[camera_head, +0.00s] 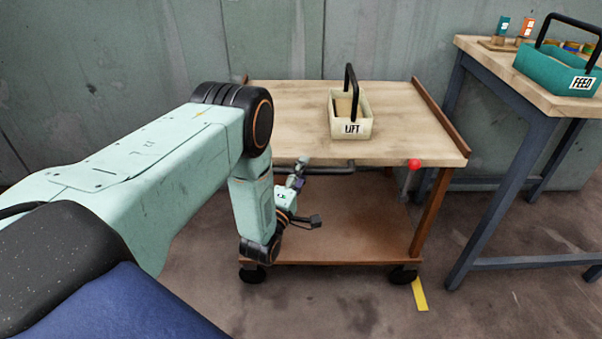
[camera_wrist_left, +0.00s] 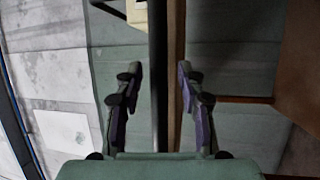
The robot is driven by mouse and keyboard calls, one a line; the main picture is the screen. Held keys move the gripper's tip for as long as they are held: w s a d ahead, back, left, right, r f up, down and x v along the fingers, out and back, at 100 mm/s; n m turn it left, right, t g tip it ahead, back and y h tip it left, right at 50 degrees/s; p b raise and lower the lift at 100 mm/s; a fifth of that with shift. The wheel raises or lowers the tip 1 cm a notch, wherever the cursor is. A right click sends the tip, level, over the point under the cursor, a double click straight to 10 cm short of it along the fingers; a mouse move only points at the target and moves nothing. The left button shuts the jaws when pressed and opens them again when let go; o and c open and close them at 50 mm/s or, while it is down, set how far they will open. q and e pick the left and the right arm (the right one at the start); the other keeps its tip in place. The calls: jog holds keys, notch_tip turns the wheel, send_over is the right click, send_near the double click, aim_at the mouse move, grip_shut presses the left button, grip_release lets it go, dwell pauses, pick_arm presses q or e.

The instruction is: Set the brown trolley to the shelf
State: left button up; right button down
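The brown trolley (camera_head: 286,98) has a pale wooden top, brown posts, a lower deck and black wheels. Its dark grey handle bar (camera_head: 335,169) runs along the near edge. My left gripper (camera_head: 298,170) is at the left part of this bar. In the left wrist view, its two fingers (camera_wrist_left: 158,90) stand wide apart, with the dark bar (camera_wrist_left: 158,50) and a wooden edge between them in the picture. I see no contact and cannot tell the depth. No separate shelf is clearly seen. My right gripper is out of view.
A cream LIFT carrier (camera_head: 364,128) stands on the trolley top. A red knob (camera_head: 414,163) sits at its near right. A workbench (camera_head: 478,65) with a teal FEED carrier (camera_head: 540,76) is close on the right. Yellow tape (camera_head: 420,294) marks the floor. A wall is behind.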

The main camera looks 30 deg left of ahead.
pick_arm(q)
grip_shut()
dwell(0.7)
